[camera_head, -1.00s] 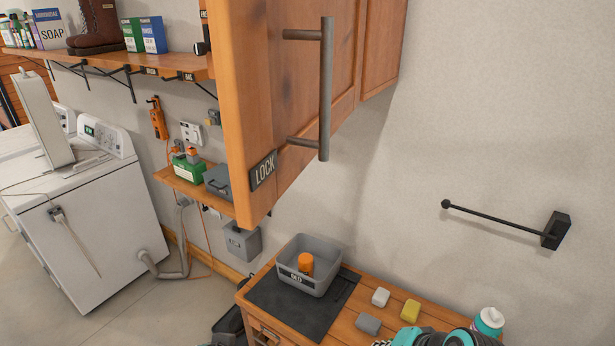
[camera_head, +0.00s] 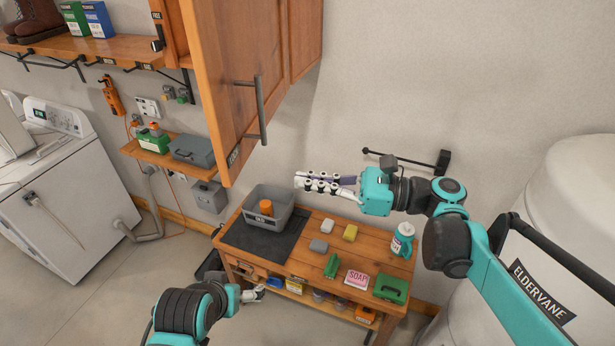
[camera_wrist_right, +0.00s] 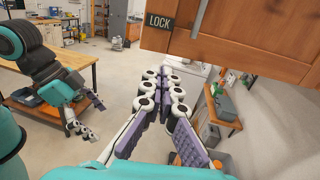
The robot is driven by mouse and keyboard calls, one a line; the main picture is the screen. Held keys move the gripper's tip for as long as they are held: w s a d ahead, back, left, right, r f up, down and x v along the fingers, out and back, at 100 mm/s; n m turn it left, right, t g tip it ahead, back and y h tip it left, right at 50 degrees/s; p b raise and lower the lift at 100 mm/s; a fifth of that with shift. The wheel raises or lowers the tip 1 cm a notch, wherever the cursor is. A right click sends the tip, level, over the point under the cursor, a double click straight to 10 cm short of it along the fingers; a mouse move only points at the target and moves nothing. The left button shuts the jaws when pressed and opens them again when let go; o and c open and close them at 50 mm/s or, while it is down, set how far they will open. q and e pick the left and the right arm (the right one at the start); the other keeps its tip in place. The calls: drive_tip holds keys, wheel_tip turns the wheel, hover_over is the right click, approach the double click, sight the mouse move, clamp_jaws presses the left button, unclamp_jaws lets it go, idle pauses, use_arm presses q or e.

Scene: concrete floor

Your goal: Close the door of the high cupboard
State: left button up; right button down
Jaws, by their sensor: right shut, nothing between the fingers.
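The high cupboard's wooden door (camera_head: 225,75) hangs at the upper middle of the head view, its near edge standing out from the wall. It bears a dark bar handle (camera_head: 262,110) and a LOCK label (camera_head: 234,154). The door's lower part with the label also shows at the top of the wrist view (camera_wrist_right: 235,50). My right gripper (camera_head: 299,182) is shut and empty, right of and below the handle, apart from the door; its fingers fill the middle of the wrist view (camera_wrist_right: 166,75). My left gripper (camera_head: 256,293) is low, by the bench front, with fingers apart in the wrist view (camera_wrist_right: 88,115).
Below the door stands a wooden bench (camera_head: 330,238) with a grey bin (camera_head: 270,218), sponges, a soap box (camera_head: 356,279) and a bottle (camera_head: 402,238). A black wall bar (camera_head: 410,158) is behind my right arm. A white tank (camera_head: 570,190) stands at the right.

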sight(238, 172)
drive_tip(key=a, duration=0.3)
drive_tip(key=w+a+p, duration=0.1)
drive_tip(key=a, duration=0.6)
drive_tip(key=shift+w+a, duration=0.15)
drive_tip(key=shift+a, duration=0.2)
